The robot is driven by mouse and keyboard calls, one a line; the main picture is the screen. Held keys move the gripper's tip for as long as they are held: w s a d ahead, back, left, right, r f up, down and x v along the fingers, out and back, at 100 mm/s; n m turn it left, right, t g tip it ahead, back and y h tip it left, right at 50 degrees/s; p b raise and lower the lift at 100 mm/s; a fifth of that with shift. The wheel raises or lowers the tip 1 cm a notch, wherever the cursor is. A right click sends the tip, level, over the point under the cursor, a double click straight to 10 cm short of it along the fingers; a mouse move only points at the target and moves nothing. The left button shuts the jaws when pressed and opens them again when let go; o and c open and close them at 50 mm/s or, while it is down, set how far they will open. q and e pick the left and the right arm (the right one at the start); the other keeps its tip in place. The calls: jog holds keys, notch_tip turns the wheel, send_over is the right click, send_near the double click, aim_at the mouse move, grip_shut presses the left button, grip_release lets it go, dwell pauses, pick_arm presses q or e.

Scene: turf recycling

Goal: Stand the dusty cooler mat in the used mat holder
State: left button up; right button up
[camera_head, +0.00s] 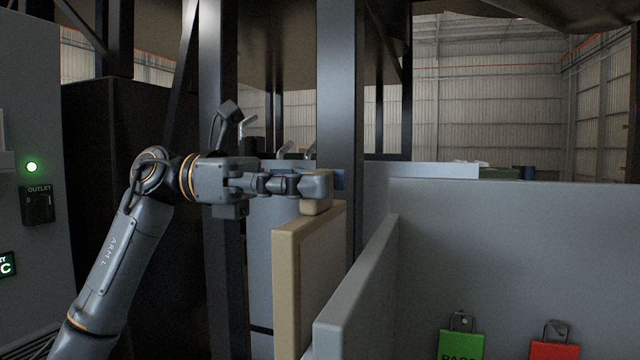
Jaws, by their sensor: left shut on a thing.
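The cooler mat (293,290) is a tan, upright panel with a raised frame, seen at an angle left of the picture's middle. Its lower end runs out of the picture. My left gripper (318,188) is shut on a tan block at the mat's top edge, with its arm coming in from the left. The mat stands upright just left of a grey wall (358,285); I cannot tell whether they touch or what is under the mat. I cannot make out for certain which thing is the used mat holder. My right gripper is not in view.
A wide grey panel (520,240) fills the right side. A green tag (461,343) and a red tag (554,350) are at the bottom right. A dark steel post (340,100) rises behind the gripper. A grey cabinet with a green light (31,167) is at the left.

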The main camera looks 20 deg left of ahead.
aim_at(314, 225)
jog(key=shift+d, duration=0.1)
pick_arm(q)
jog(key=shift+f+b, duration=1.05)
jog(key=shift+f, duration=0.15)
jog(key=shift+f+b, duration=0.95)
jog(key=shift+f, duration=0.2)
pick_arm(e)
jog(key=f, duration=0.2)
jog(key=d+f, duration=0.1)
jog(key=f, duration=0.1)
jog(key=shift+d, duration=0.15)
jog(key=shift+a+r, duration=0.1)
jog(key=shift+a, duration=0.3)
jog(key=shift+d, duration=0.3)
